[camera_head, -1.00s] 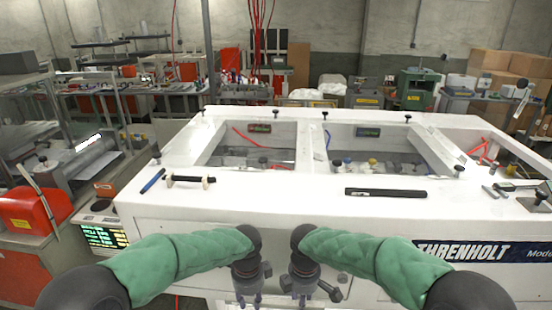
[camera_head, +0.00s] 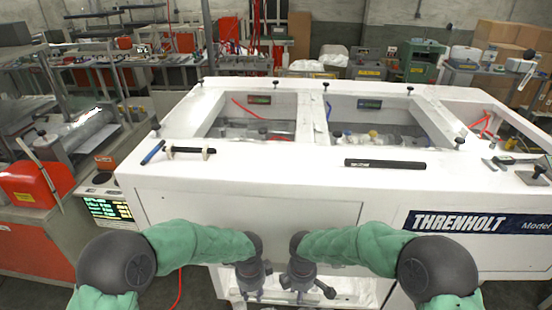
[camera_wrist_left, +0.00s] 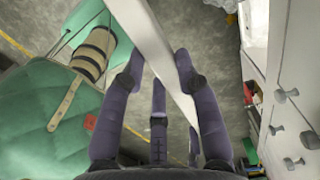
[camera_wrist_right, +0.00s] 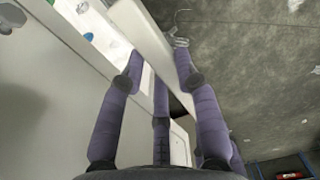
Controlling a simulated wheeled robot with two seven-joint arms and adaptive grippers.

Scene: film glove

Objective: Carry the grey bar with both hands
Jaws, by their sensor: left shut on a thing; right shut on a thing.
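The grey bar (camera_wrist_left: 157,45) shows pale in the left wrist view, running slantwise between the fingers of my left gripper (camera_wrist_left: 158,66). In the right wrist view a pale grey length of the bar (camera_wrist_right: 145,36) passes between the fingers of my right gripper (camera_wrist_right: 158,62). Both grippers are shut on it. In the head view my left gripper (camera_head: 250,290) and right gripper (camera_head: 302,290) are close together, pointing down before the white bench's front.
The white bench (camera_head: 270,165) fills the middle, with open wells. A black bar (camera_head: 385,163) and a thin black rod on supports (camera_head: 190,151) lie on its top. A red case (camera_head: 25,183) and a lit display (camera_head: 108,208) stand left. Boxes (camera_head: 490,72) are stacked back right.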

